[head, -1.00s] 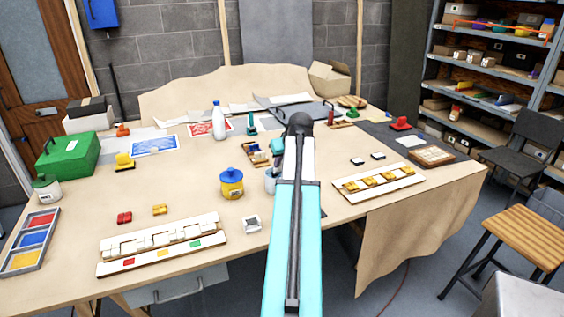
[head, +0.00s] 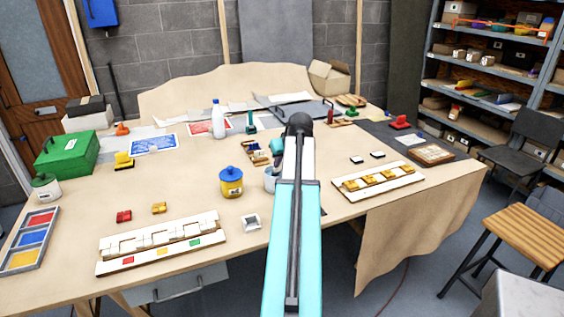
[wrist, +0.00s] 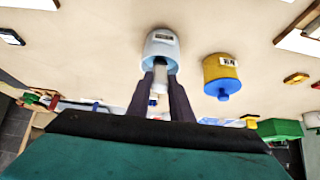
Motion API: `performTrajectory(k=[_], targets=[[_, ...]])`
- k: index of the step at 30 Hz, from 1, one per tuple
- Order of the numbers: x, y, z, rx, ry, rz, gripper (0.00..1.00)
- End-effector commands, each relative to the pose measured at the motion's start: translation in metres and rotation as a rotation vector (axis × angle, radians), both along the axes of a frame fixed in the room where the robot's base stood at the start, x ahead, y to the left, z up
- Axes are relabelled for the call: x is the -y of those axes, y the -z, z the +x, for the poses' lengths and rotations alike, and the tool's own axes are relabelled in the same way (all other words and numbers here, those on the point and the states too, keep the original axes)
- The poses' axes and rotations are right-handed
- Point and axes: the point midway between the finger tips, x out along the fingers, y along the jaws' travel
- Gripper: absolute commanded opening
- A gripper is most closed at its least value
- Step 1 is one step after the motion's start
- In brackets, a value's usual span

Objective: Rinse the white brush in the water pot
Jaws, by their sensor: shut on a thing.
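The pale blue water pot (wrist: 161,42) stands upright on the table, its mouth toward my gripper in the wrist view. In the head view the pot (head: 269,180) shows partly behind my arm. My gripper (wrist: 160,82) is shut on the white brush (wrist: 159,76), which sits between the dark fingers. The brush is over the pot's mouth and overlaps its rim in the picture. Its tip is hidden, so I cannot tell how deep it is. My arm hides the gripper and brush in the head view.
A yellow pot with a blue lid (head: 231,184) stands close left of the water pot. A small rack (head: 256,153) is behind it. Mosaic panels lie at front left (head: 160,246) and right (head: 378,181). A white bottle (head: 218,122) stands farther back.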

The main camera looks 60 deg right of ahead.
Motion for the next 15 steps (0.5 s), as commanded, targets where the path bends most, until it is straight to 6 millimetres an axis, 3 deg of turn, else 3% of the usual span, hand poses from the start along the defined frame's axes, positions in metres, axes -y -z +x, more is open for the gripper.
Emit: performTrajectory(k=[15], targets=[[-0.0010,-0.0038,0.0005,-0.001,-0.001,0.001,0.00]])
